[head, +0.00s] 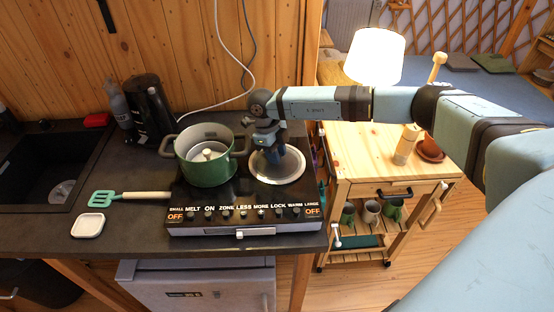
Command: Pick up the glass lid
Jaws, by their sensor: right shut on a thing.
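The glass lid (291,167) is a round, clear-grey disc with a pale rim, at the right side of the black stove. It is on or just above the right cooking zone; I cannot tell if it touches. My right gripper (274,155) comes down over it from above and is shut at its middle, where the knob is hidden by the fingers. My left gripper is not in view.
A green pot (208,174) with a pale object inside stands left of the lid on the stove (240,232). A turquoise spatula (104,198) and white dish (88,225) lie further left. A black kettle (152,110) stands behind. A wooden cart (350,150) is at right.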

